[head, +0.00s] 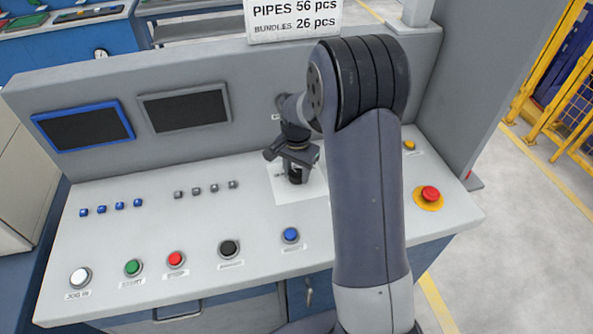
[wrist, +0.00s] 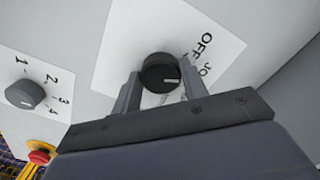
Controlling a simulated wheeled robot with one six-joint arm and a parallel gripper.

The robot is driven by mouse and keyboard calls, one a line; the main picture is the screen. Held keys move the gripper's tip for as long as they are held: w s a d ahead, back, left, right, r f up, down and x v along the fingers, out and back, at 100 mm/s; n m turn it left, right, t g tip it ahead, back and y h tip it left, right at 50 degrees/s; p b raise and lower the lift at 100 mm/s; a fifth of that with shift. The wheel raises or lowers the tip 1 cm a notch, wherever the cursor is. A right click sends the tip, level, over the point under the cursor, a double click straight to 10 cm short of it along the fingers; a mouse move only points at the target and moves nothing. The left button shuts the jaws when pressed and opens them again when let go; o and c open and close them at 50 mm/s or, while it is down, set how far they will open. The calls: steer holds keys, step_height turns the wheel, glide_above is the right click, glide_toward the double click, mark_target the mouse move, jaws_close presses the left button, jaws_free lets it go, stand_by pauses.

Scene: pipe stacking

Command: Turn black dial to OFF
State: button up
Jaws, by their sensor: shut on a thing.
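The black dial (wrist: 160,72) sits on a white label plate (wrist: 222,40) in the wrist view. The plate reads OFF, with a partly hidden "JO..." label beside it. The dial's white mark points right in that view, nearer the "JO..." text than OFF. My gripper (wrist: 161,82) is shut on the dial, one finger on each side. In the head view my gripper (head: 293,160) reaches down to the panel over the white plate (head: 313,187). The dial is mostly hidden there by my gripper.
A grey dial (wrist: 25,95) numbered 1 to 4 stands beside the plate. The console (head: 205,215) carries a red emergency button (head: 430,193), a blue button (head: 290,235), a black button (head: 229,249) and several others. Two dark screens (head: 185,108) are on the upright panel behind.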

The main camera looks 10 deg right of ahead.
mark_target(297, 174)
steer(key=n+b, duration=0.1)
steer(key=n, duration=0.2)
steer(key=shift+n, duration=0.3)
steer(key=shift+d+n+b, duration=0.1)
steer(key=shift+n+b, duration=0.3)
steer(key=shift+n, duration=1.4)
steer(key=o, duration=1)
steer(key=shift+r, duration=0.1)
step_height(297, 174, up, 11)
steer(key=shift+f+b, duration=0.15)
steer(key=shift+b, duration=0.3)
step_height(297, 174, down, 11)
steer(key=shift+r+p, duration=0.1)
steer(key=shift+p, duration=0.35)
